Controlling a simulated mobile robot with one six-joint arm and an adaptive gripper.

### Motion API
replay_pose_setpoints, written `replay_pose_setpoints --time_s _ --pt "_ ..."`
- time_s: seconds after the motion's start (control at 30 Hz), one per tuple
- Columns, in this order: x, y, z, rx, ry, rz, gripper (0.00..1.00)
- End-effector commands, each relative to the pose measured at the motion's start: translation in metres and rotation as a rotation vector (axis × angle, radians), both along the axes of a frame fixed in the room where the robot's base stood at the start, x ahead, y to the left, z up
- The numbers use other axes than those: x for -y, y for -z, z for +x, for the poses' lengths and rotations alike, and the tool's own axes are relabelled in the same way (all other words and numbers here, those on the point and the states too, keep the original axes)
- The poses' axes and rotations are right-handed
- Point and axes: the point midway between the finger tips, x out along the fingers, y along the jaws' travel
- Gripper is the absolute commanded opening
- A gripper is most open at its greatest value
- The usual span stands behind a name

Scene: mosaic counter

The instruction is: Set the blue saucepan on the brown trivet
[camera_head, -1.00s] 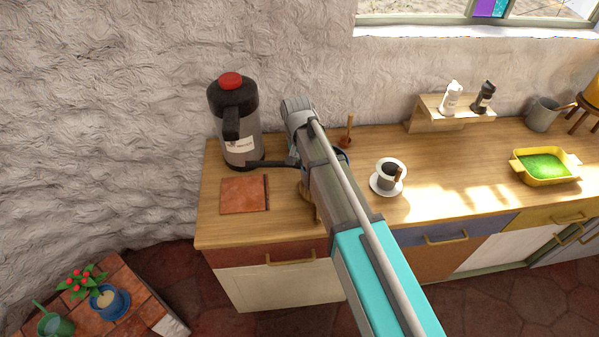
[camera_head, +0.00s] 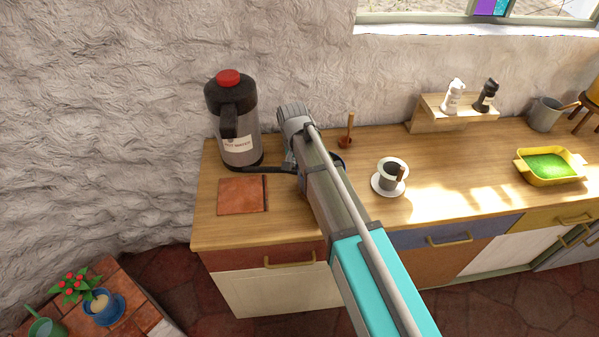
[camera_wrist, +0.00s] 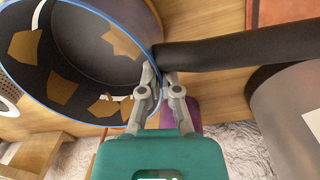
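The blue saucepan (camera_wrist: 95,60) fills the upper left of the wrist view, with a blue rim, a dark inside and tan patches. Its black handle (camera_wrist: 225,52) runs right. In the head view my arm hides most of the pan; its handle (camera_head: 268,169) shows between the jug and the trivet. The brown trivet (camera_head: 242,195), a square reddish tile, lies bare at the counter's left end, left of the pan. My gripper (camera_wrist: 158,75) has its fingers close together at the rim beside the handle, seemingly shut on the rim. The pan's underside is hidden.
A grey jug (camera_head: 236,120) with a red lid stands behind the trivet, close to the pan handle. A cup on a saucer (camera_head: 387,187) is right of my arm. A wooden stick on a base (camera_head: 347,130) stands behind. The counter's front left is clear.

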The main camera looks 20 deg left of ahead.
Motion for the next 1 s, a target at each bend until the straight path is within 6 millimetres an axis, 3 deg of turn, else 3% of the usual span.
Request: replay_pose_setpoints --time_s 0.67,0.7,0.87,1.0 --pt "-0.0004 0.0109 -0.0004 0.0 -0.001 -0.001 0.0" --pt "-0.0006 0.0099 -0.0004 0.0 -0.001 0.0 0.11" --pt "-0.0006 0.0097 -0.0005 0.0 -0.001 0.0 0.41" --pt "-0.0007 0.0097 -0.0006 0.0 -0.001 0.0 0.43"
